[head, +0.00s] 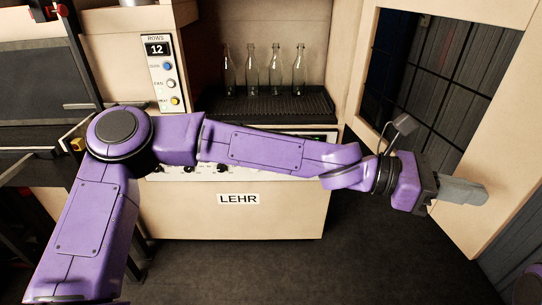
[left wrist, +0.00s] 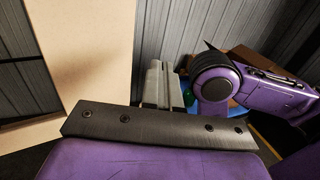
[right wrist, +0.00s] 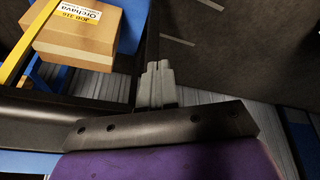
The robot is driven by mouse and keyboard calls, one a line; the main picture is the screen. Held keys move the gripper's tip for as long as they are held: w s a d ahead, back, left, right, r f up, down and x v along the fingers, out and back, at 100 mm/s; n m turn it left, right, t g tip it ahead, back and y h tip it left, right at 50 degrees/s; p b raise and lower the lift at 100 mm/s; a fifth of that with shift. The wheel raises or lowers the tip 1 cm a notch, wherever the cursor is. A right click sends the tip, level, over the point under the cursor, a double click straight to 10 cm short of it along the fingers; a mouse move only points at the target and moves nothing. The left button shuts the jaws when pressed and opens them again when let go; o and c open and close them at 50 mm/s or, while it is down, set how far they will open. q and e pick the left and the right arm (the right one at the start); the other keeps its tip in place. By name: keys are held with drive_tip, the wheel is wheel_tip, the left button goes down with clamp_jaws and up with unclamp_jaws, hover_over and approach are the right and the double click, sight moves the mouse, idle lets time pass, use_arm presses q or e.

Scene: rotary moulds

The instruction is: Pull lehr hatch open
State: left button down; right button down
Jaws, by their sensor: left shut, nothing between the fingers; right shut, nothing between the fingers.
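The lehr (head: 255,222) is a cream cabinet with a "LEHR" label. Its opening faces me, and several clear bottles (head: 252,75) stand inside on a dark ribbed belt (head: 270,106). The hatch (head: 487,120), a cream frame around a dark window, stands swung open on the right of the opening. Part of a cream frame also shows in the left wrist view (left wrist: 98,55). My left gripper (head: 478,194) is shut and empty, in front of the hatch's lower part; I cannot tell whether it touches. My right gripper (right wrist: 158,72) is shut and empty, away from the lehr.
A control panel (head: 162,75) reading 12 is left of the opening. Dark machinery (head: 30,90) stands at far left. Dark floor (head: 370,260) lies clear before the lehr. A cardboard box (right wrist: 80,32) on a blue-framed rack shows in the right wrist view.

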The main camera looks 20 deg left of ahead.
use_arm(q)
drive_tip(key=a, duration=1)
drive_tip(key=w+a+f+t+y, duration=0.2)
drive_tip(key=f+t+y, duration=0.1)
drive_tip(key=f, duration=0.5)
drive_tip(key=w+a+f+t+y, duration=0.1)
drive_tip(key=w+f+t+y, duration=0.1)
drive_tip(key=f+y, duration=0.35)
drive_tip(key=s+a+f+m+y, duration=0.2)
drive_tip(key=s+a+f+y, duration=0.15)
drive_tip(key=f, duration=0.75)
drive_tip(key=s+a+f+m+y, duration=0.2)
drive_tip(key=a+f, duration=0.3)
drive_tip(key=f, duration=0.6)
drive_tip(key=s+a+f+m+g+y, duration=0.1)
drive_tip(key=s+a+f+m+y, duration=0.1)
drive_tip(key=s+a+f, duration=0.3)
drive_tip(key=s+a+f+m+g+y, duration=0.1)
drive_tip(key=s+a+f+m+y, duration=0.2)
drive_tip(key=s+a, duration=0.6)
drive_tip(key=s+a+f+m+g+y, duration=0.1)
drive_tip(key=s+a+f+m+y, duration=0.1)
drive_tip(key=s+a+f, duration=0.5)
drive_tip(key=s+m, duration=0.1)
drive_tip(key=s, duration=0.2)
drive_tip(key=shift+s+a+b, duration=0.15)
drive_tip(key=shift+a+b, duration=0.15)
drive_tip(key=shift+a, duration=0.05)
